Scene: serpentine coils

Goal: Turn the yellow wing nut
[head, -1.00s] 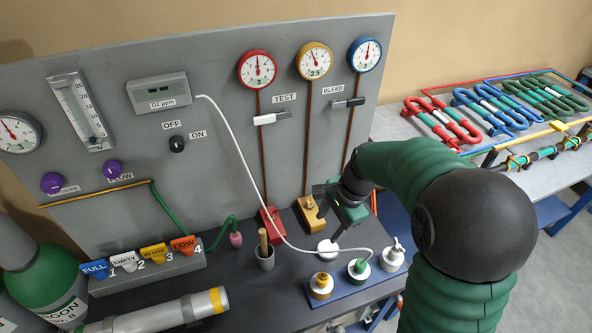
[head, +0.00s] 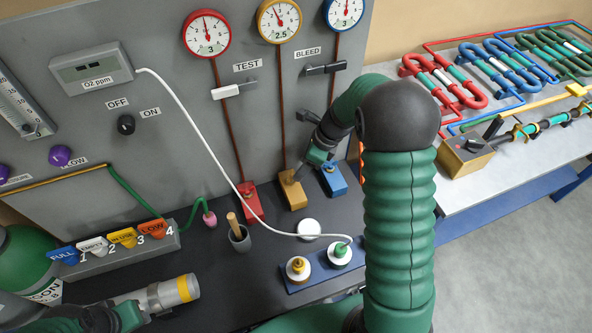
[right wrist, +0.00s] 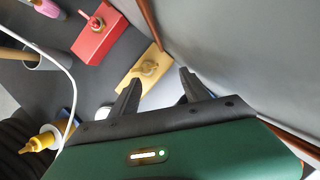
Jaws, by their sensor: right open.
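The yellow block (head: 292,192) stands on the dark bench at the foot of the panel, below the middle gauge.
A red block (head: 249,202) and a blue block (head: 333,179) flank the yellow one. In front stand a grey cup (head: 239,239), a white round cap (head: 309,229) and a blue rack (head: 300,284) with fittings. A white hose (head: 195,120) runs nearby.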

